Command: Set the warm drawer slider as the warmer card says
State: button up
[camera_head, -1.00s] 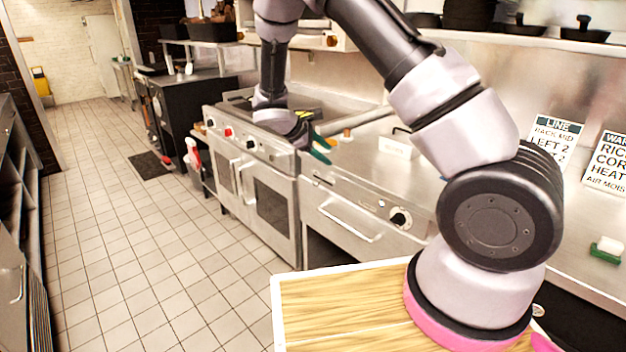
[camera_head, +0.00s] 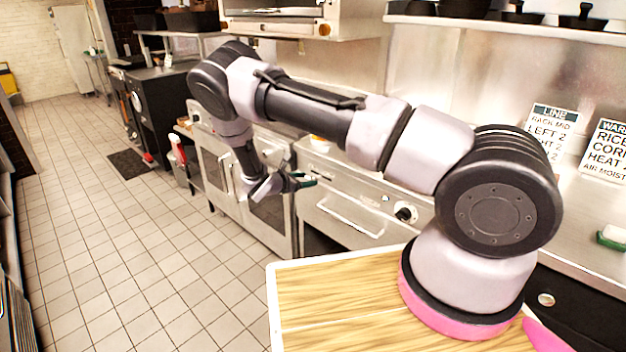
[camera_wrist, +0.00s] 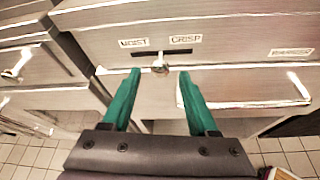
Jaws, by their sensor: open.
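The warm drawer front (camera_head: 345,200) is steel with a long bar handle. In the wrist view, the slider knob (camera_wrist: 160,65) sits near the middle of a dark slot (camera_wrist: 145,53), between the labels MOIST (camera_wrist: 133,43) on the left and CRISP (camera_wrist: 185,39) on the right. My gripper (camera_wrist: 146,76) is open, with its green fingers on either side of the knob and nothing visibly held. In the head view, my gripper (camera_head: 300,181) is in front of the drawer's left end. The warmer card (camera_head: 606,150), partly cut off, shows RICE, CORN, HEAT and AIR MOIST.
A black dial (camera_head: 405,213) is on the front, right of the handle. A LINE card (camera_head: 551,128) stands left of the warmer card. An oven range (camera_head: 245,180) adjoins the drawer on the left. A wooden board (camera_head: 340,300) is in the foreground.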

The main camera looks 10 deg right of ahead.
aim_at(312, 178)
jog(key=shift+x, duration=2.3)
jog(key=shift+c, duration=0.3)
grip_shut()
